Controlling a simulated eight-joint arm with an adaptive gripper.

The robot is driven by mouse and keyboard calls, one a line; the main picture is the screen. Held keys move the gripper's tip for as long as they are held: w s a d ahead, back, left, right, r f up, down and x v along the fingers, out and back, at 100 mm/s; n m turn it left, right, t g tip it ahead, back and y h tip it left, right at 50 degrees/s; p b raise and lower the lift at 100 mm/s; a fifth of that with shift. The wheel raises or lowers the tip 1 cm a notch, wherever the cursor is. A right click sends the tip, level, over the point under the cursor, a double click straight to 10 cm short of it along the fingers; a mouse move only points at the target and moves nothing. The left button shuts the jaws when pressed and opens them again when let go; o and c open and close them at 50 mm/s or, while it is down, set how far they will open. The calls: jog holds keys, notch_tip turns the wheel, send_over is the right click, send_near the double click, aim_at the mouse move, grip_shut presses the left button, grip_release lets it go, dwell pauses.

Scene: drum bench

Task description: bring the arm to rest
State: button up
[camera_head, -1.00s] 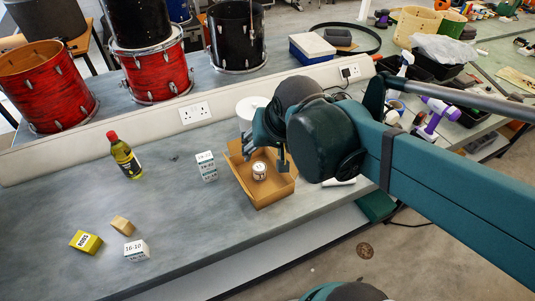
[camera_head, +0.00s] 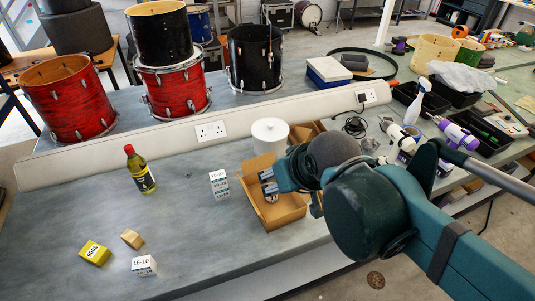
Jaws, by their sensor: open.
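My teal and dark grey arm comes in from the lower right, and its thick joint (camera_head: 365,212) hangs over the bench's front edge. My gripper (camera_head: 265,182) points left above an open cardboard box (camera_head: 277,217) on the bench. Its two grey fingertips are apart with nothing between them. A small white round container (camera_head: 271,198) is in the box, partly hidden below the fingers. My wrist covers the box's right side.
A white canister (camera_head: 270,138) stands behind the box. A white labelled carton (camera_head: 219,186), an oil bottle (camera_head: 140,170), a yellow box (camera_head: 95,253), a wooden block (camera_head: 132,239) and another white box (camera_head: 144,266) stand left.

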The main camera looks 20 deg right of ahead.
jog(key=shift+f+b, duration=1.95)
jog(key=shift+f, duration=0.05)
